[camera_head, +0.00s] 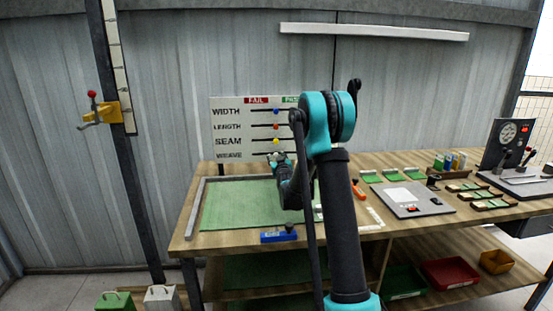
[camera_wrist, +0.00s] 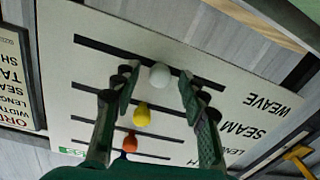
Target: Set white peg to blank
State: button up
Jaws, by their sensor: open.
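The white peg (camera_wrist: 160,75) sits on the WEAVE slot of the white board (camera_wrist: 262,82), which appears upside down in the wrist view. It is around the middle of its slot, perhaps slightly toward the lettering. My gripper (camera_wrist: 158,85) is open, with one finger on each side of the white peg; I cannot tell whether either touches it. In the head view my gripper (camera_head: 276,158) is at the lower part of the board (camera_head: 232,105) and hides the white peg. FAIL is headed in red at left, and a green heading is right of it.
Below is a bench with a green mat (camera_head: 225,205) and a blue block (camera_head: 278,237). A grey panel (camera_head: 410,200) lies to the right.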

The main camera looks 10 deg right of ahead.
jog(key=s, duration=1.2)
jog(key=shift+d, duration=0.3)
